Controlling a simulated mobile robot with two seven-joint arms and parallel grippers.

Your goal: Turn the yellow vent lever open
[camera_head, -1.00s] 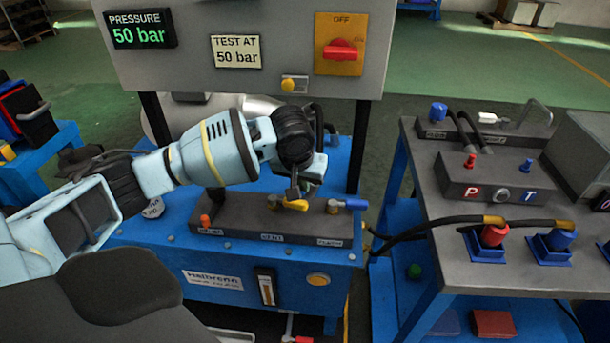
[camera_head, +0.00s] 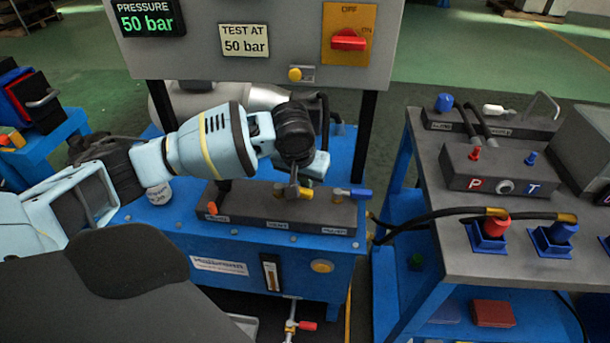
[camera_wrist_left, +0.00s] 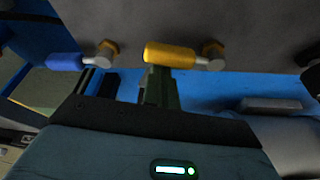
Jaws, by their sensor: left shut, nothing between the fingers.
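The yellow vent lever (camera_wrist_left: 170,55) points left from its brass nut (camera_wrist_left: 213,52) in the left wrist view, toward the blue-handled valve. In the head view a small part of the lever (camera_head: 306,193) shows just right of my fingers; the rest is hidden behind them. My left gripper (camera_head: 292,191) is shut and empty, pointing down at the dark valve block (camera_head: 250,208). In the wrist view its fingertips (camera_wrist_left: 160,80) are right beside the lever's long side, seemingly touching it. The pressure display (camera_head: 149,18) reads 50 bar. My right gripper is out of view.
The blue-handled valve (camera_head: 359,194) is close right of the lever, and an orange-red knob (camera_head: 212,208) is at the block's left end. The grey panel (camera_head: 205,52) with a red switch (camera_head: 349,40) rises behind. A hose bench (camera_head: 455,215) stands at right.

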